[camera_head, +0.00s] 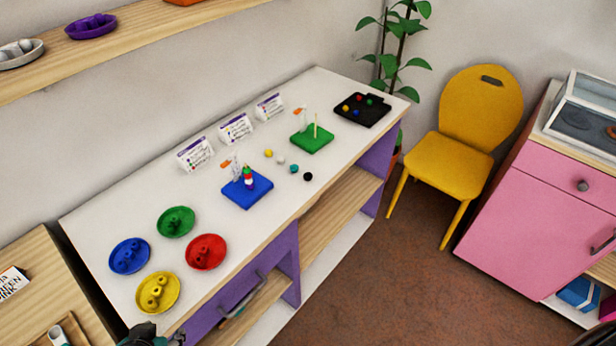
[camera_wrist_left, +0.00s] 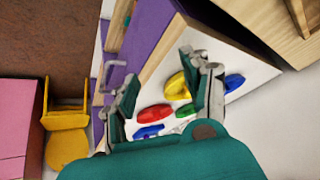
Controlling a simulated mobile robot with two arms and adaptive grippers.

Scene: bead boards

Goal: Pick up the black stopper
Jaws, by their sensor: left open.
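A small round black piece (camera_head: 308,176), which looks like the black stopper, lies on the white tabletop near its front edge. It is just right of the blue board (camera_head: 248,190) and below the green board (camera_head: 312,138). I cannot make it out in the left wrist view. My left gripper (camera_head: 150,334) shows only partly at the bottom edge of the head view, by the yellow bowl, far from the black piece. In the left wrist view its two fingers (camera_wrist_left: 163,78) are apart with nothing held between them. My right gripper is not in view.
Red (camera_head: 206,252), yellow (camera_head: 158,292), green (camera_head: 175,222) and blue (camera_head: 130,256) bowls stand at the table's left end. Teal (camera_head: 294,169), white (camera_head: 281,160) and yellow (camera_head: 268,153) pieces lie near the black one. A black tray (camera_head: 350,116) is at the far end.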

